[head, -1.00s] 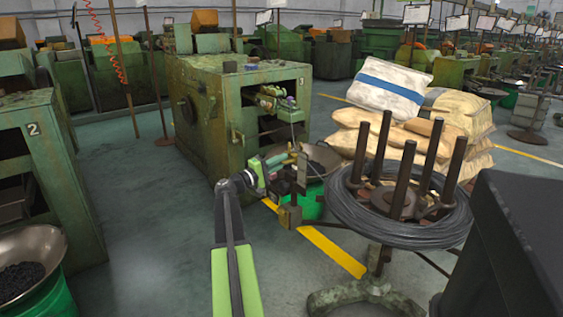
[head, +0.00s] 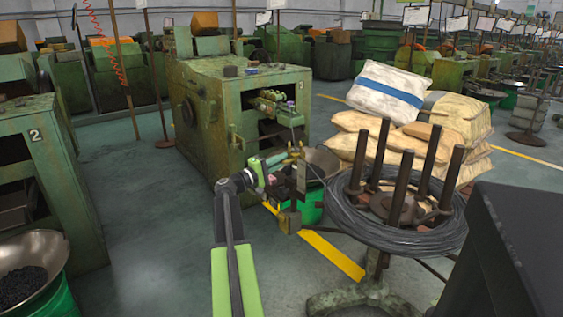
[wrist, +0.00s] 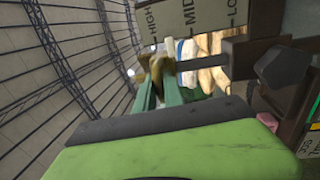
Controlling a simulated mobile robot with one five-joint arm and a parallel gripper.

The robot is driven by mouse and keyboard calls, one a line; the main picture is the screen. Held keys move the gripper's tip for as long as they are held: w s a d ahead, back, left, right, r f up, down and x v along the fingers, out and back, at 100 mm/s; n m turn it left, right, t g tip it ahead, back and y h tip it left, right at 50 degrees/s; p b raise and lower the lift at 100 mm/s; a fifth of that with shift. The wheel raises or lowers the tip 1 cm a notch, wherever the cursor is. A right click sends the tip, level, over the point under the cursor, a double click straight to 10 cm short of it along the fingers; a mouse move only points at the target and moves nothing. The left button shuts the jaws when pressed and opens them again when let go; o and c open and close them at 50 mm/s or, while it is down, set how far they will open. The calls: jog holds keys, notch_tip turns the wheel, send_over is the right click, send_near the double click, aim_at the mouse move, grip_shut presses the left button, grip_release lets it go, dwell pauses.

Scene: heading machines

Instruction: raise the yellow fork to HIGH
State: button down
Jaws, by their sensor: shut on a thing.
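The yellow fork (wrist: 158,72) is a small, worn yellow piece between the green fingers of my gripper (wrist: 158,92) in the wrist view. My gripper is shut on it. In the head view the fork (head: 295,152) shows at the upper part of the grey marked plate (head: 302,176), with my gripper (head: 279,161) reaching it from the left. In the wrist view the plate (wrist: 195,18) reads HIGH, MID and LOW from left to right. The fork appears near the HIGH end; perspective keeps the exact level unclear.
A wire coil (head: 405,238) on a stand with upright posts is close on the right. Green machine 3 (head: 210,115) stands behind, with a bowl (head: 325,163) on a green drum beside it. Sacks (head: 385,90) are piled behind the coil. Open floor lies to the left.

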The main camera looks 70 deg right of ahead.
notch_tip(320, 180, up, 3)
jog(key=shift+f+p, duration=0.2)
jog(key=shift+p, duration=0.4)
jog(key=shift+d+f, duration=0.1)
jog(key=shift+f, duration=0.05)
jog(key=c, duration=1.5)
grip_release()
jog(key=shift+o, duration=0.2)
jog(key=shift+w+a, duration=0.1)
jog(key=shift+a, duration=0.1)
jog(key=b+v, duration=0.3)
jog(key=v, duration=1.4)
